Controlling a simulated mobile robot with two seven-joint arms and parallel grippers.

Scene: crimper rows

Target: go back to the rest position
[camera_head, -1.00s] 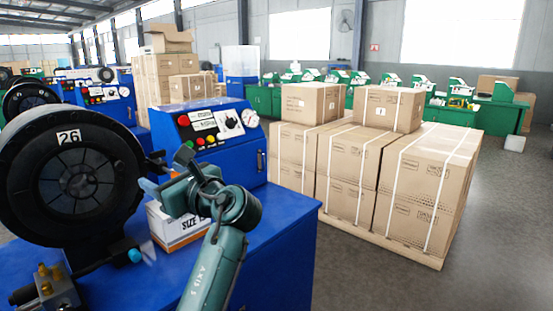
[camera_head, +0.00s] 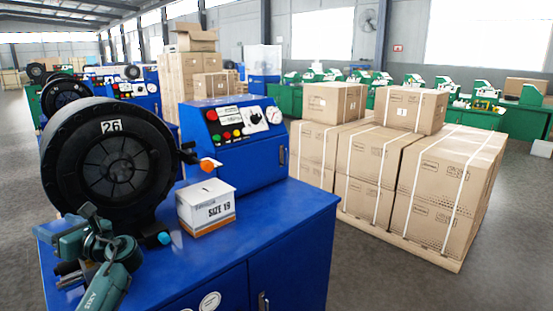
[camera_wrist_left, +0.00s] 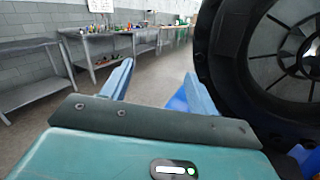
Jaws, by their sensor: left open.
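My left gripper (camera_head: 75,236) is at the lower left of the head view, in front of the lower part of the black crimper head marked 26 (camera_head: 110,165). In the left wrist view the two blue fingers of this gripper (camera_wrist_left: 158,80) stand apart with nothing between them. The crimper's round opening (camera_wrist_left: 285,45) is close on the right in that view. My right gripper is not in view.
A white SIZE 19 box (camera_head: 207,208) stands on the blue bench (camera_head: 240,245), beside the blue control panel (camera_head: 235,125). Strapped cartons (camera_head: 375,160) stand on a pallet to the right. Grey work tables (camera_wrist_left: 30,75) stand along the wall. Open floor lies between.

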